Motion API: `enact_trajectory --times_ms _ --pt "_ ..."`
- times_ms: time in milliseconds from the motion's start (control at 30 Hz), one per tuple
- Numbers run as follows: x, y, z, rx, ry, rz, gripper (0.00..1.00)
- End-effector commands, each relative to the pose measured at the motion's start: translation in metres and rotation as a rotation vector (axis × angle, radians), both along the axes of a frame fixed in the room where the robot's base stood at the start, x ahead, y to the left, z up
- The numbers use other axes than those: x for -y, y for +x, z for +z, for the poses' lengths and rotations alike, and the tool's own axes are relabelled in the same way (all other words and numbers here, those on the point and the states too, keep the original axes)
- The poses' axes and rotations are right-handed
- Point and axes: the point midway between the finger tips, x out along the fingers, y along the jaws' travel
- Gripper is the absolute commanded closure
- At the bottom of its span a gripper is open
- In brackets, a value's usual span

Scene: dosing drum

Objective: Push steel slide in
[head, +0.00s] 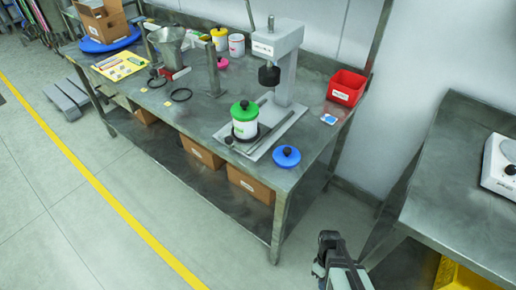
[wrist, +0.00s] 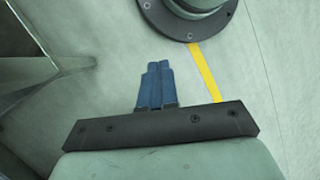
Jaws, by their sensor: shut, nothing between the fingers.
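My gripper (head: 328,242) hangs over the floor in front of the bench's right end, apart from everything on it. In the wrist view its blue fingers (wrist: 157,68) are shut together and empty. A white drum (head: 245,127) with a green lid (head: 244,110) and black knob stands upright on the steel base of a grey press stand (head: 284,62). A dark strip crosses the base at the drum's foot. A steel hopper (head: 170,42) stands farther left on the bench. I cannot tell which part is the steel slide; it is too small to make out.
A second table (head: 440,185) is at right. The floor in front is clear.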

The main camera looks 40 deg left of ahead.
Motion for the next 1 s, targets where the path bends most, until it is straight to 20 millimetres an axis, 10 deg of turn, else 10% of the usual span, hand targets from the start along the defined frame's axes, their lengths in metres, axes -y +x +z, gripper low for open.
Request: enact_trajectory --times_ms 667,1000 --pt "-0.201 -0.024 0.071 -0.084 0.168 0.905 1.00" --pt "-0.313 -0.045 0.149 -0.061 0.228 1.325 1.00"
